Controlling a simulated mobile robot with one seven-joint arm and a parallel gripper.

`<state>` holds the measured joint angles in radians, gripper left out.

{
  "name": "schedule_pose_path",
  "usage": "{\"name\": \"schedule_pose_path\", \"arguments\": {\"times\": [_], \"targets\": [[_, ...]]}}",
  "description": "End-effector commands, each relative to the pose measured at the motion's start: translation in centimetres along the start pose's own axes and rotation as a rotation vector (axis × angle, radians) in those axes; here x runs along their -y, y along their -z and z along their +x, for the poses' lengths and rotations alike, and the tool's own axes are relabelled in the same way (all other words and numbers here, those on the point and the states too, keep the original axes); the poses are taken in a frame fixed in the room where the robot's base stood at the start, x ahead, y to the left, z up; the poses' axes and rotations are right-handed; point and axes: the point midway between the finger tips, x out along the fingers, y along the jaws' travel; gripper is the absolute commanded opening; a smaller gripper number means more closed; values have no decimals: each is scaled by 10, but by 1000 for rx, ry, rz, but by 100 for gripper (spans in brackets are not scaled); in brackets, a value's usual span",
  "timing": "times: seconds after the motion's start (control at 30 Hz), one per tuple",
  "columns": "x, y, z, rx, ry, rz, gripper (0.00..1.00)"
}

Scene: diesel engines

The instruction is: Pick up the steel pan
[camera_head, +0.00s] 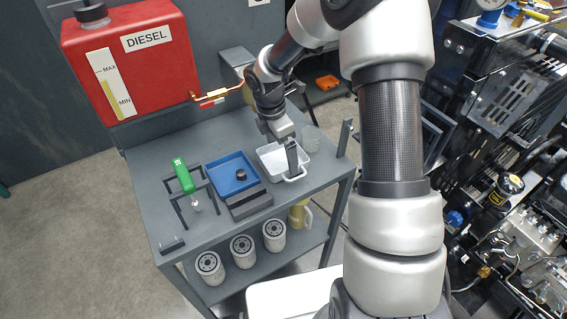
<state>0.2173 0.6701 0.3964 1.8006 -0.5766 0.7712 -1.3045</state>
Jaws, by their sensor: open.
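The steel pan (268,163), pale and shallow with a handle at its near side, sits on the grey bench top. It is right of the blue tray. My gripper (290,158) points down at the pan's right part, with one dark finger visible. It is open. My wrist and finger hide part of the pan's rim. I cannot tell whether the fingers touch the pan, and nothing shows as lifted.
The blue tray (225,164) holds a black knob-like part (241,174). A dark grey block (248,203), a green-handled tool (183,176) in a rack and a clear cup (311,138) stand nearby. White filters (242,250) and a yellow jug (299,213) are below.

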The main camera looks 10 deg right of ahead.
Motion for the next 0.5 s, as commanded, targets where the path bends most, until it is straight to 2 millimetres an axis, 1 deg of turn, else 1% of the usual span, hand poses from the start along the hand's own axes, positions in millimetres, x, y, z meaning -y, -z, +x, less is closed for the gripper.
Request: {"name": "schedule_pose_path", "arguments": {"times": [0.03,0.13,0.37,0.5], "targets": [[1,1,10,-1,3,-1,100],[0,0,21,0,1,-1,100],[0,0,23,1,0,0,100],[0,0,23,0,0,0,76]]}}
